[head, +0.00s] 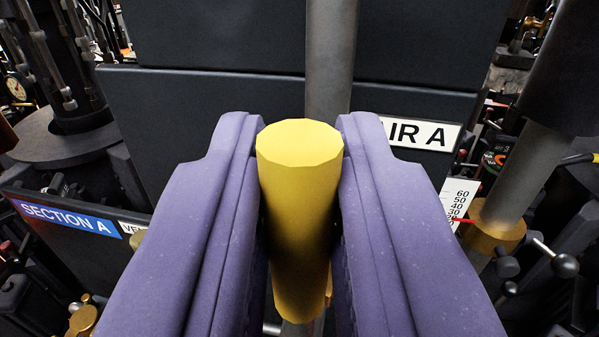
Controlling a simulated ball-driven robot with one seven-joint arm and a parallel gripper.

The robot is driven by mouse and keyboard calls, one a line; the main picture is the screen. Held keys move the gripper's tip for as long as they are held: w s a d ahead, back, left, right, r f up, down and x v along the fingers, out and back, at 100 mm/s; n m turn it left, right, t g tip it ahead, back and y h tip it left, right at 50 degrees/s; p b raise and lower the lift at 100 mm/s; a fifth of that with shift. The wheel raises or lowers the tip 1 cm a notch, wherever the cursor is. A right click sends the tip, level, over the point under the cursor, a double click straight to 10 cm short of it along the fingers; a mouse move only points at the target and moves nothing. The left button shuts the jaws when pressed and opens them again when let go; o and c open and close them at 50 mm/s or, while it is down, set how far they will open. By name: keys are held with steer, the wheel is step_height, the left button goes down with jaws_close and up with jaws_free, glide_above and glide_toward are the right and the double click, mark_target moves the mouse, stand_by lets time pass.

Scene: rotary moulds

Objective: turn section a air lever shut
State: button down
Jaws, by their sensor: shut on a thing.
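A yellow cylindrical handle (299,215) stands in the middle of the head view, its flat end up toward the camera. I take it to be the section A air lever; the label "AIR A" (425,133), partly covered, is on the dark panel just behind it. My gripper (300,150) has its two purple fingers on either side of the handle, shut on it. The lower end of the handle and its pivot are mostly hidden between the fingers.
A grey vertical pipe (331,55) rises behind the handle. A blue "SECTION A" sign (68,217) is at the left. A scale with a red pointer (458,203) and a brass-collared pipe (495,225) stand close at the right. Dark machinery crowds both sides.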

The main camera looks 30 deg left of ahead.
steer(key=shift+a, duration=0.15)
steer(key=s+a+f+n+h+b, duration=0.2)
steer(key=a+f+n+b, duration=0.5)
steer(key=n+b, duration=0.8)
steer(key=shift+a+f+n+g+h+b, duration=0.25)
steer(key=shift+f+n+g+h+b, duration=0.45)
steer(key=shift+b, duration=3.55)
steer(key=shift+s+h, duration=0.1)
steer(key=shift+h, duration=0.2)
steer(key=c, duration=1.2)
jaws_free()
steer(key=shift+t, duration=0.3)
steer(key=shift+o, duration=0.2)
steer(key=shift+r, duration=0.1)
